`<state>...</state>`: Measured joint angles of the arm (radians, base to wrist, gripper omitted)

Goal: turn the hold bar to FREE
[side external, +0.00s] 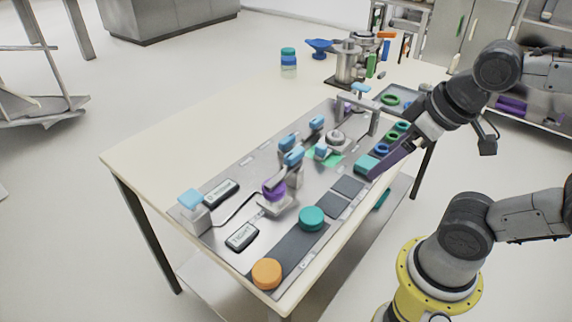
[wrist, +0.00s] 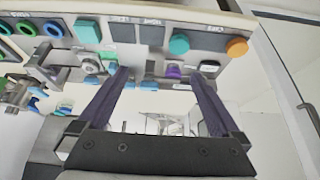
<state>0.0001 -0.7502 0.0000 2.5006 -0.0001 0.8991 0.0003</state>
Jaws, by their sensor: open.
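The work panel (side external: 240,165) lies on the table with several blue-topped levers and knobs. I cannot tell for sure which part is the hold bar, and I cannot read the word FREE. A grey bridge-shaped bar (side external: 358,108) with a light blue knob (side external: 360,90) stands at the panel's far end. Blue-topped levers (side external: 290,155) stand mid-panel by a purple knob (side external: 273,190). A light blue block (side external: 190,199) sits at the left end. My gripper (side external: 380,172) is by the panel's right edge, near a teal block (side external: 366,164). In the wrist view my gripper (wrist: 160,73) is open and empty.
Teal (side external: 312,218) and orange (side external: 267,273) round discs sit at the panel's near end. Dark label plates (side external: 242,236) lie on the left part. Blue and green rings (side external: 393,136) line the right edge. A metal apparatus (side external: 348,62) stands behind. The left tabletop (side external: 170,145) is clear.

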